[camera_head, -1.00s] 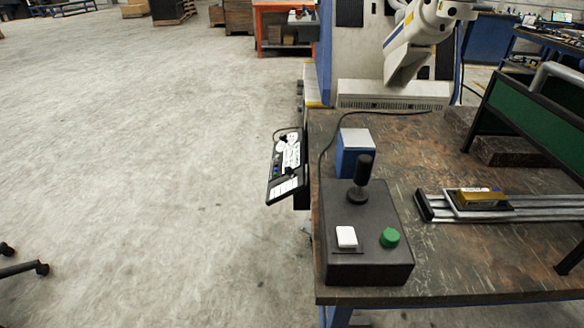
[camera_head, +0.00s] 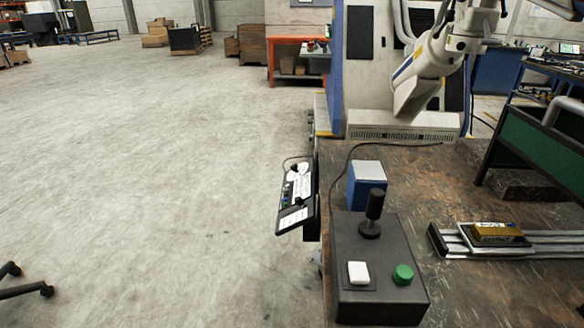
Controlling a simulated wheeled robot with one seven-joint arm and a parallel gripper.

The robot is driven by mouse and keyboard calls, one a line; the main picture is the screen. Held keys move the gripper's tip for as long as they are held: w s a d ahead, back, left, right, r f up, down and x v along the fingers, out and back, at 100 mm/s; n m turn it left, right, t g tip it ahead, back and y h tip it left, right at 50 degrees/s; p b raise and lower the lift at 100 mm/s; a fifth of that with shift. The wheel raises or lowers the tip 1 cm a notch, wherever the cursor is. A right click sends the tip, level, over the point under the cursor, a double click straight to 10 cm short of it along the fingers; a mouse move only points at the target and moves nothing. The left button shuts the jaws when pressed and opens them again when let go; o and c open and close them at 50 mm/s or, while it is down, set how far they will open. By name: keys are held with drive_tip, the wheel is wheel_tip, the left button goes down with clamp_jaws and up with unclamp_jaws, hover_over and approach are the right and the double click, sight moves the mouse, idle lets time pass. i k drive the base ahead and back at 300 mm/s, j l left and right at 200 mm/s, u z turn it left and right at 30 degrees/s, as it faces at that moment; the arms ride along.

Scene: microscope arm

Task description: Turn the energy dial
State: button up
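A small control panel (camera_head: 297,198) with white labels and dark knobs hangs at the left side of the workbench; its dials are too small to tell which is the energy dial. On the bench stands a dark control box (camera_head: 378,262) with a black joystick (camera_head: 373,212), a white switch (camera_head: 358,272) and a green button (camera_head: 403,274). My gripper is not in view.
The workbench (camera_head: 430,182) fills the lower right, with a blue box (camera_head: 364,186), a rail with a yellow block (camera_head: 497,233) and a green guard (camera_head: 545,140). A white machine arm (camera_head: 428,68) stands behind. The floor (camera_head: 170,180) at left is clear; a chair leg (camera_head: 30,289) shows lower left.

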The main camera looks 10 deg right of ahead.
sight(294, 167)
drive_tip(key=z, duration=0.3)
drive_tip(key=k+l+z, duration=0.1)
drive_tip(key=l+z, duration=0.65)
drive_tip(key=z, duration=0.15)
drive_tip(key=l+z, duration=0.15)
drive_tip(key=l, duration=0.75)
drive_tip(key=i+l+z, duration=0.15)
drive_tip(key=l, duration=0.75)
drive_tip(key=j+u, duration=0.1)
drive_tip(key=u, duration=0.35)
drive_tip(key=j+u, duration=0.15)
drive_tip(key=u, duration=0.3)
drive_tip(key=i+j+u, duration=0.1)
drive_tip(key=j+u, duration=0.3)
drive_tip(key=i+j+u, duration=0.15)
drive_tip(key=j+u, duration=0.3)
drive_tip(key=i+j+u, duration=0.25)
drive_tip(key=u, duration=0.15)
drive_tip(key=i+j+u, duration=0.25)
drive_tip(key=u, duration=0.15)
drive_tip(key=i+j+u, duration=0.65)
drive_tip(key=i+u, duration=0.35)
drive_tip(key=i+z, duration=0.4)
drive_tip(key=i, duration=0.2)
drive_tip(key=i+j+z, duration=0.2)
drive_tip(key=i+z, duration=0.25)
drive_tip(key=i, duration=0.15)
